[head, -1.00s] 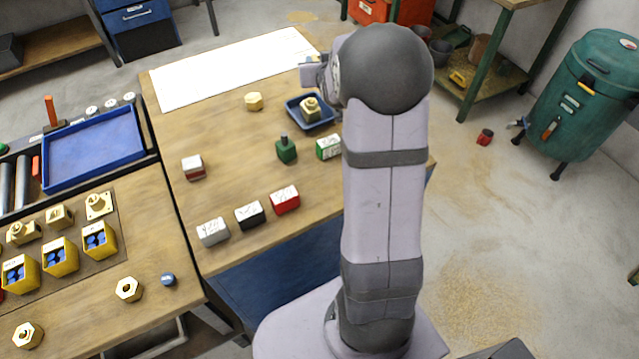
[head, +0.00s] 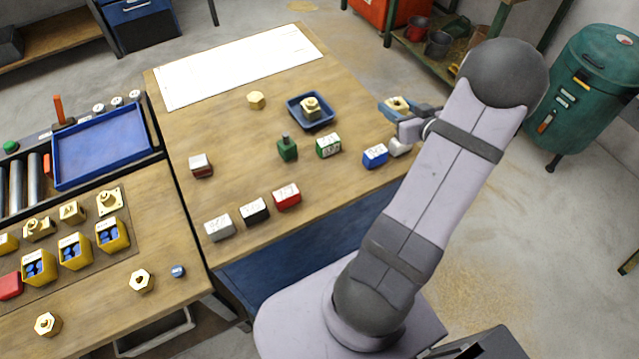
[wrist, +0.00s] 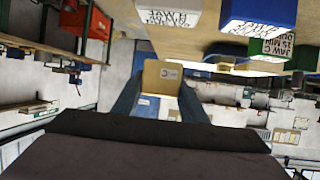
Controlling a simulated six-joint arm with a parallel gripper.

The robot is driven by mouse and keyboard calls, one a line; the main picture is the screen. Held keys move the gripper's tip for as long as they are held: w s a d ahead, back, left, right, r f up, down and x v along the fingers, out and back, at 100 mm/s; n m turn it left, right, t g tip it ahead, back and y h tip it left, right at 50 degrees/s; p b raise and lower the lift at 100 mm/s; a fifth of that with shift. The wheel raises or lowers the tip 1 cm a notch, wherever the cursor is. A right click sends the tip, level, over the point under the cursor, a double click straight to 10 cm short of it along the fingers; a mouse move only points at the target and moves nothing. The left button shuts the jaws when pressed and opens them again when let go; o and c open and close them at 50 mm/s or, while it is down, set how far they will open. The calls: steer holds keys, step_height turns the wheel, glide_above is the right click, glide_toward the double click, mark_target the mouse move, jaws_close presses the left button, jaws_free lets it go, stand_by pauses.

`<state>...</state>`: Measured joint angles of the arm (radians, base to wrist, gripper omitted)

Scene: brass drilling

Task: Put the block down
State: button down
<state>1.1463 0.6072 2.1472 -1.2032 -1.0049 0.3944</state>
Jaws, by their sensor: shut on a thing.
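My gripper (head: 405,108) is shut on a brass-coloured block (head: 398,102) and holds it beyond the right edge of the wooden table, apart from the blocks on it. In the wrist view the held block (wrist: 162,77) shows a tan face with a small dark mark between the two fingers (wrist: 160,98). What lies directly beneath the held block is unclear.
Near the table's right edge stand a blue block (head: 375,155), a white block (head: 400,147) and a green block (head: 328,145). A blue tray (head: 292,113) holds a brass part (head: 311,107). Grey, black and red blocks line the front. The white sheet (head: 235,65) is clear.

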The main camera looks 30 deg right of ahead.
steer(key=a+n+g+y, duration=0.1)
steer(key=a+n+y, duration=0.55)
steer(key=a, duration=0.85)
step_height(320, 180, up, 2)
steer(key=n+g+y, duration=0.3)
steer(key=n+y, duration=0.1)
steer(key=y, duration=0.1)
glide_above(319, 187)
steer(key=shift+f, duration=4.85)
steer(key=shift+f, duration=0.1)
steer(key=c, duration=1.5)
jaws_free()
steer(key=shift+s+f+h, duration=0.1)
steer(key=shift+f+h, duration=0.05)
steer(key=shift+h, duration=0.1)
steer(key=shift+o, duration=0.7)
steer(key=shift+r, duration=0.25)
steer(key=b+v, duration=0.2)
steer(key=v, duration=1)
